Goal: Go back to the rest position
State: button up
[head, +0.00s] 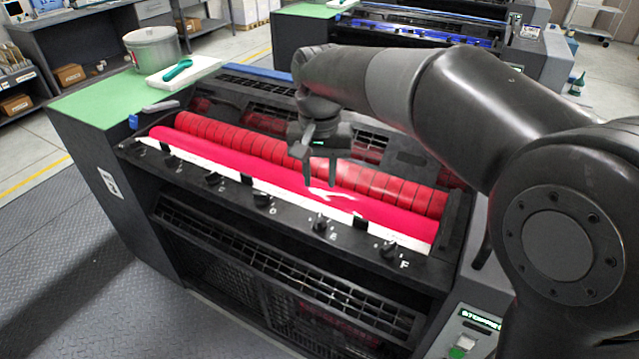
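My gripper (320,182) hangs at the end of my dark arm, over the ink unit (130,185) near the middle of the head view. Its two fingers point down with a gap between them, and nothing shows between the fingers. Below and behind it lie the red rollers (240,142) and a strip of bright red ink (240,165) above a white edge. The fingertips overlap the red ink in the picture; I cannot tell how high above it they are.
Black keys (319,222) line the unit's front edge. On the green top (85,100) at the left stand a lidded metal can (153,50) and a white tray with a green scoop (178,70). A second unit with blue rollers (420,35) stands behind. Grey floor (70,290) is clear at lower left.

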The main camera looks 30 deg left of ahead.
dwell(0.4)
jog(key=s+d+r+m+t, duration=0.1)
jog(key=d+r, duration=0.1)
jog(key=d, duration=1)
jog(key=d+r+m+t, duration=0.1)
jog(key=d+r+t, duration=0.15)
jog(key=d, duration=1.05)
jog(key=s+d+f+m+t, duration=0.1)
jog(key=s+d+f, duration=0.1)
jog(key=s+d, duration=0.3)
jog(key=s+d+f+m+t, duration=0.1)
jog(key=s+d+f+m, duration=0.1)
jog(key=s+d, duration=0.4)
jog(key=d, duration=0.5)
jog(key=shift+f, duration=0.4)
jog(key=shift+r, duration=0.1)
dwell(0.4)
